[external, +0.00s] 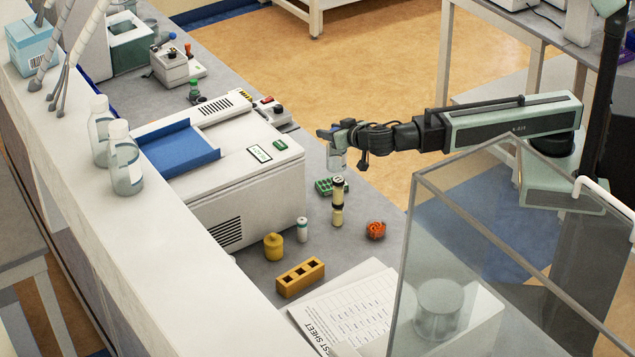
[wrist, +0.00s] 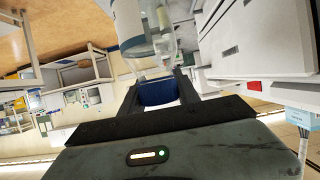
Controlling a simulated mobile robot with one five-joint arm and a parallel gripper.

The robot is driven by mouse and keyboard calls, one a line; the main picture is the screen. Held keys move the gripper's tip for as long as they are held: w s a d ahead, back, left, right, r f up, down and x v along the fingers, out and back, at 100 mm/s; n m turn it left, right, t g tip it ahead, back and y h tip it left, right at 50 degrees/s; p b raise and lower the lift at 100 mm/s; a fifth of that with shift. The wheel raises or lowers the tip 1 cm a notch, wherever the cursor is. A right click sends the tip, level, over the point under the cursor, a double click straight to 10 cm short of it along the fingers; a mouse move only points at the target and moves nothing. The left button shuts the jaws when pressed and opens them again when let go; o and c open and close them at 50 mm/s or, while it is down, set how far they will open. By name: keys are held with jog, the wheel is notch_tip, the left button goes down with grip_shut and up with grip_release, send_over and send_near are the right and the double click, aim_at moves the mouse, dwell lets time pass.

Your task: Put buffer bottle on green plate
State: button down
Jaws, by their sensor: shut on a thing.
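The buffer bottle (external: 337,160) is clear with a pale label and a blue cap. My gripper (external: 334,133) is shut on its cap, and the bottle hangs upright below the fingers. In the wrist view, the blue cap sits between the fingers of my gripper (wrist: 160,90), and the clear bottle body (wrist: 148,45) extends toward the top edge. The green plate (external: 324,187) is a small green piece on the grey bench, just below the bottle in the external picture. The gap between them is hard to judge. The plate cannot be made out in the wrist view.
A dark-and-cream vial stack (external: 338,203) stands close to the plate's right. A red-orange object (external: 375,230), a white vial (external: 302,229), a yellow bottle (external: 273,246) and a yellow rack (external: 300,278) are nearer. A large white machine (external: 235,190) borders the left; a glass enclosure (external: 470,260) stands right.

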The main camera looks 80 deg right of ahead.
jog(key=f+b, duration=0.2)
jog(key=w+d+f+b, duration=0.1)
jog(key=f+b, duration=0.2)
jog(key=d+f+b, duration=0.1)
jog(key=f+b, duration=0.1)
jog(key=b, duration=0.1)
jog(key=shift+w+d+f, duration=0.25)
jog(key=shift+w+f, duration=0.05)
jog(key=shift+f, duration=0.1)
jog(key=c, duration=0.9)
grip_release()
jog(key=p, duration=0.5)
send_near(327, 147)
jog(key=d+f, duration=0.1)
jog(key=d, duration=0.1)
jog(key=d+f, duration=0.2)
jog(key=shift+s+f, duration=0.1)
jog(key=shift+f, duration=0.05)
